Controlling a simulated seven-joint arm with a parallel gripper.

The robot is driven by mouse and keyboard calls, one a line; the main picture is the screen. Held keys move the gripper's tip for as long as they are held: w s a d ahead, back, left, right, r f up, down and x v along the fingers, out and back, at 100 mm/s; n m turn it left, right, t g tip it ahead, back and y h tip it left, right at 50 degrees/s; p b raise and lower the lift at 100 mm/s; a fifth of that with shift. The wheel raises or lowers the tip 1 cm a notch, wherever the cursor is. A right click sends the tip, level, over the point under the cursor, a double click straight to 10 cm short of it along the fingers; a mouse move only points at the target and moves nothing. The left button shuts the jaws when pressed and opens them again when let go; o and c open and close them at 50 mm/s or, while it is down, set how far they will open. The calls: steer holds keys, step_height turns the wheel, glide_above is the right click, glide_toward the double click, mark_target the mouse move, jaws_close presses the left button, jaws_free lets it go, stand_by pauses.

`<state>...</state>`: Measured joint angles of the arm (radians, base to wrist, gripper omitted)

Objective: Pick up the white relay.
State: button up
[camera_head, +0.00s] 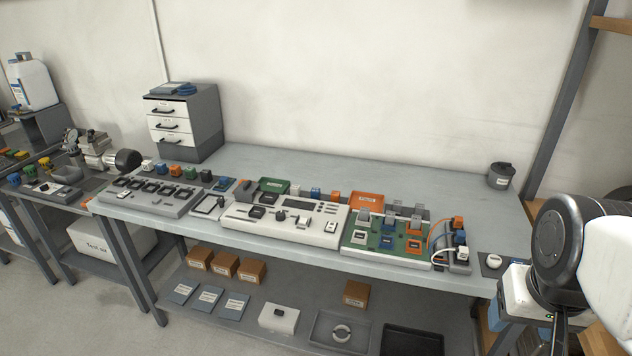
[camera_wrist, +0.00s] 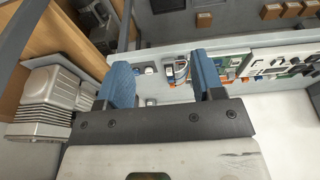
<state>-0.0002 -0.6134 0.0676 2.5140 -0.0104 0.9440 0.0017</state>
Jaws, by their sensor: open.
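Several small white block-shaped parts fit the name white relay, and I cannot tell which one is meant. In the head view one white block (camera_head: 148,165) stands at the left end of a row of coloured blocks behind a grey socket tray. Another white block (camera_head: 461,237) sits in the dark holder at the bench's right end, below an orange block. A third white block (camera_head: 295,190) is behind the white test unit. My gripper (camera_wrist: 163,73) shows in the wrist view with two blue fingers wide apart and nothing between them. It is well away from the bench parts.
The grey bench (camera_head: 430,180) has clear room along its back. A drawer unit (camera_head: 183,124) stands at the back left and a dark canister (camera_head: 500,175) at the back right. A green circuit board (camera_head: 405,245) and white test unit (camera_head: 255,222) fill the front.

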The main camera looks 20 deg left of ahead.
steer(key=w+a+r+n, duration=0.2)
steer(key=w+a, duration=0.2)
steer(key=w, duration=0.6)
steer(key=w+a+r+n+g, duration=0.1)
steer(key=w+a+r+n, duration=0.2)
steer(key=w, duration=0.6)
steer(key=w+a+r+n, duration=0.1)
steer(key=w+a+n, duration=0.1)
steer(key=w+a, duration=0.6)
steer(key=n+g, duration=0.2)
steer(key=n, duration=0.9)
glide_above(295, 186)
steer(key=f, duration=2.3)
steer(key=shift+s+d+f, duration=0.15)
steer(key=shift+s+f, duration=0.05)
steer(key=shift+f, duration=0.2)
steer(key=shift+a+f, duration=0.1)
steer(key=shift+a, duration=0.1)
steer(key=shift+f, duration=1.3)
